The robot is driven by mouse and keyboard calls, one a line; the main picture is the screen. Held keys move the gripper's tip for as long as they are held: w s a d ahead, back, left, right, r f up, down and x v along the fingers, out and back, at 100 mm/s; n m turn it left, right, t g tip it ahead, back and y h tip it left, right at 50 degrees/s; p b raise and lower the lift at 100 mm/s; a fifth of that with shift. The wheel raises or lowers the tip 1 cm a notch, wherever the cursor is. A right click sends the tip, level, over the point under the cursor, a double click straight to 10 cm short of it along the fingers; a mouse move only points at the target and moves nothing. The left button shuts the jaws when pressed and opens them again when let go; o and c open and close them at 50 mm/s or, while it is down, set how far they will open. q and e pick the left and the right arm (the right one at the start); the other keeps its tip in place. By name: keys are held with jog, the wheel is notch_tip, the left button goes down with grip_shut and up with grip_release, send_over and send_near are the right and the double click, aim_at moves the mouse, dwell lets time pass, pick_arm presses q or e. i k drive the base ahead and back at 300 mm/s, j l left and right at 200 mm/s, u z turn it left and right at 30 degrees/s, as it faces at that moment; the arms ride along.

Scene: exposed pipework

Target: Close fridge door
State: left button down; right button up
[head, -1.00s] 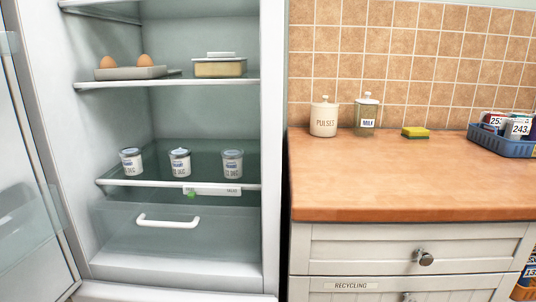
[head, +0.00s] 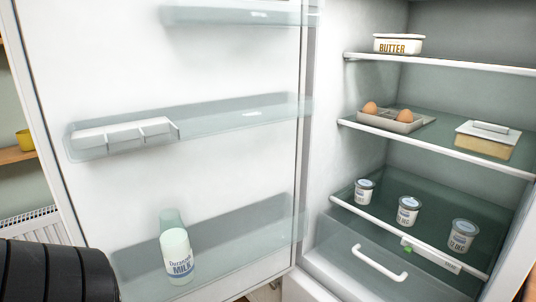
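The fridge door (head: 225,75) stands wide open, filling the left and middle of the head view with its inner side and clear shelves facing me. The fridge (head: 355,70) is open on the right, its shelves in plain view. A milk bottle (head: 177,255) stands in the door's lower shelf. A dark ribbed part of my own arm shows at the lower left, in front of the door's lower outer corner. Neither of my grippers is in view.
Inside the fridge are a butter dish (head: 398,44), an egg tray (head: 390,120) with two eggs, a lidded container (head: 487,141) and three yogurt pots (head: 408,212). A radiator (head: 35,228) and a wooden shelf (head: 15,155) show beyond the door at left.

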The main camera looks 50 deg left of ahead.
aim_at(134, 111)
jog(key=k+j+z, duration=0.35)
jog(key=k+j, duration=0.35)
jog(key=j, duration=0.35)
jog(key=k+j+z, duration=0.3)
jog(key=k+j, duration=0.45)
jog(key=j+u, duration=0.2)
jog(key=j, duration=0.4)
jog(key=i+j, duration=0.15)
jog(key=j, duration=0.15)
jog(key=i+j+z, duration=0.1)
jog(key=j, duration=0.2)
jog(key=i+j, duration=0.2)
jog(key=k+j, duration=0.25)
jog(key=k+z, duration=0.05)
jog(key=k, duration=0.05)
